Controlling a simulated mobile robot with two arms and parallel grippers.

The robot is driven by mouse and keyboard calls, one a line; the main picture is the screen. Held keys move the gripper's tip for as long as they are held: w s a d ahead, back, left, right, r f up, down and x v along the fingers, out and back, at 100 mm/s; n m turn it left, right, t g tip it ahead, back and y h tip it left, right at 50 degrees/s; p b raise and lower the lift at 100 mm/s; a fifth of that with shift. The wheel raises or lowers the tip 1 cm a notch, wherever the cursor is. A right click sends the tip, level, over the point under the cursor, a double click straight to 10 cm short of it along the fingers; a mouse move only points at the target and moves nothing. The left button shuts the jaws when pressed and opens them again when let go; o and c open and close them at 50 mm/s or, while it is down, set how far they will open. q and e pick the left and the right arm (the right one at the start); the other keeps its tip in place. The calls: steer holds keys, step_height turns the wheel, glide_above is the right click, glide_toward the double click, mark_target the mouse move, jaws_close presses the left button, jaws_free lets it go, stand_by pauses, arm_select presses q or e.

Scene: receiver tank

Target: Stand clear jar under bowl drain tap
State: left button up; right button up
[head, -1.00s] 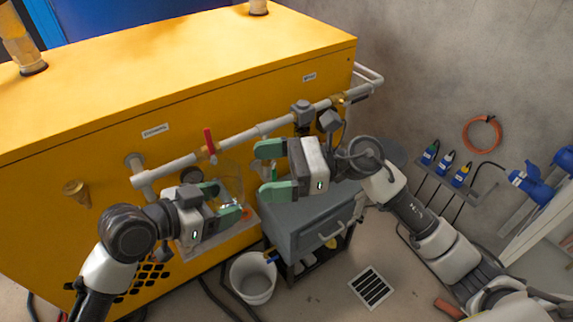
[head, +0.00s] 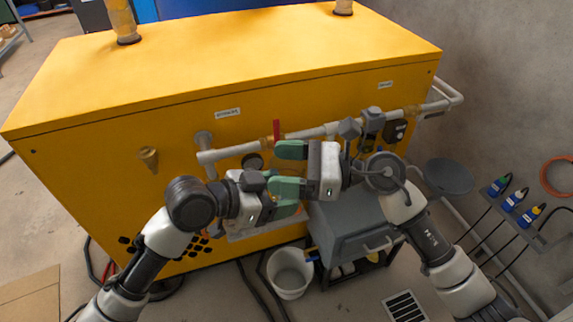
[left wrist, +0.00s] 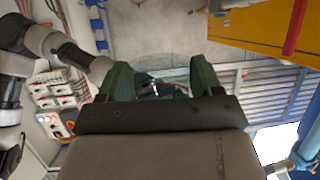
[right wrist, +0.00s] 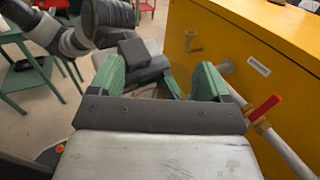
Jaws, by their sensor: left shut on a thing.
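My left gripper (head: 290,200) is shut on the clear jar, in front of the yellow cabinet and below the pipe. The jar shows only faintly between the green fingers in the left wrist view (left wrist: 158,72). In the head view my right gripper covers it. My right gripper (head: 282,168) is open and looks empty, its fingers wide apart in the right wrist view (right wrist: 160,85). It overlaps my left gripper in the head view; I cannot tell whether they touch. The bowl and its drain tap cannot be made out behind my right gripper.
The yellow cabinet (head: 220,75) carries a white pipe (head: 235,150) with a red lever (head: 277,130) and grey fittings (head: 372,118). A grey cart (head: 345,220) and a white bucket (head: 290,270) stand below. Hoses lie on the floor.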

steer(key=c, duration=0.5)
arm_select(q)
steer(key=o, duration=0.5)
arm_select(e)
steer(key=shift+c, duration=1.1)
arm_select(q)
steer(key=o, duration=0.5)
steer(key=shift+a, duration=0.1)
